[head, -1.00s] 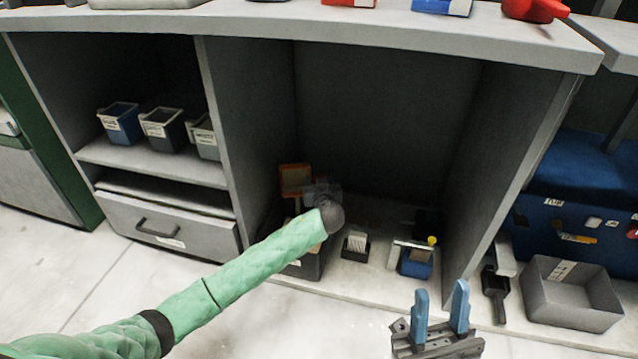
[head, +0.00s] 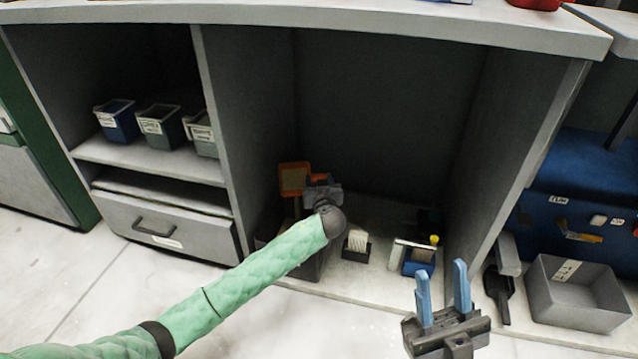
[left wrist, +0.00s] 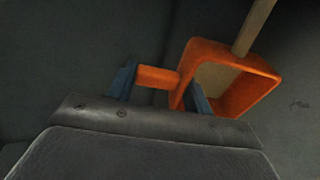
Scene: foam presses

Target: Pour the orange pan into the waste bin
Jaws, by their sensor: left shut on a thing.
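The orange pan (head: 294,179) is tipped up inside the open middle bay of the bench, its tan inside facing me. My left gripper (head: 322,190) is shut on its handle; the left wrist view shows the orange pan (left wrist: 268,95) and the handle between the fingers. A straight tan strip (left wrist: 255,28) runs out from the pan's inside; I cannot tell if it is falling material or solid. A dark grey bin (head: 313,266), apparently the waste bin, stands below the pan, partly hidden by my left arm. My right gripper (head: 443,290) is open and empty in front of the bay.
A small dark holder with a white brush (head: 356,244) and a blue container (head: 419,263) stand right of the bin. A bay divider (head: 240,140) is at left, with several small bins on a shelf. A grey open box (head: 577,293) and a black scoop (head: 498,297) are at right.

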